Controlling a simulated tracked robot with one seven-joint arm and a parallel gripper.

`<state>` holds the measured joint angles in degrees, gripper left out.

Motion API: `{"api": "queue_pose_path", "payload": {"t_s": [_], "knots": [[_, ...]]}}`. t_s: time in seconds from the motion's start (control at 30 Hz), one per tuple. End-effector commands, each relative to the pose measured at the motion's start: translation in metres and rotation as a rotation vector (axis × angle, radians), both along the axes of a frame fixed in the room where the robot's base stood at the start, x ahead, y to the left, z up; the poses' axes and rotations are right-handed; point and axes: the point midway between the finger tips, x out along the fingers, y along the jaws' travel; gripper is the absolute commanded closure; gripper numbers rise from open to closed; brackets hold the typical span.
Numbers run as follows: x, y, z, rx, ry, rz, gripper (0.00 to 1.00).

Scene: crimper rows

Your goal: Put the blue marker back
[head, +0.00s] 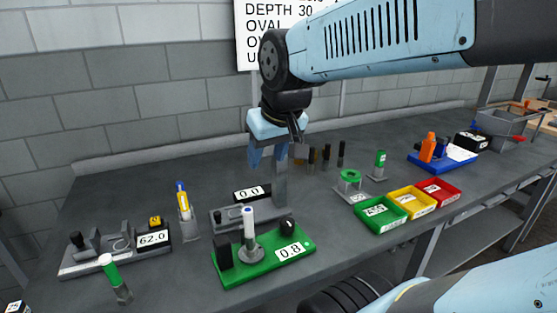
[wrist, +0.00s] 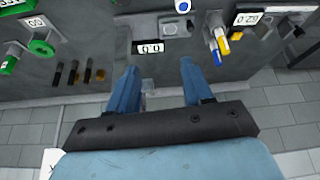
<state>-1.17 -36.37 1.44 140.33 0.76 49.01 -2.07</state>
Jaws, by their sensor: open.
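I cannot tell for sure which of these is the blue marker. My gripper (head: 267,160) is open and empty, above and behind the grey device with the 0.0 display (head: 252,193); its fingers (wrist: 160,72) are apart.
Green (head: 381,213), yellow (head: 411,201) and red (head: 437,191) bins sit right. A blue tray (head: 460,158) lies farther right. Several dark upright pieces (head: 326,157) stand at the back.

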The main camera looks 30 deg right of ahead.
Motion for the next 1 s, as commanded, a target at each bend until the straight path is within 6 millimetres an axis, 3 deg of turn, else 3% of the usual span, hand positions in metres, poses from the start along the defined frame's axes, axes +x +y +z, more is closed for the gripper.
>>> {"api": "queue_pose_path", "payload": {"t_s": [0.1, 0.3, 1.0], "knots": [[-0.023, -0.012, 0.000, 0.010, -0.014, -0.040, 0.49], [-0.040, -0.015, -0.002, 0.019, -0.020, -0.068, 0.49], [-0.040, -0.016, -0.003, 0.019, -0.019, -0.069, 0.49]]}}
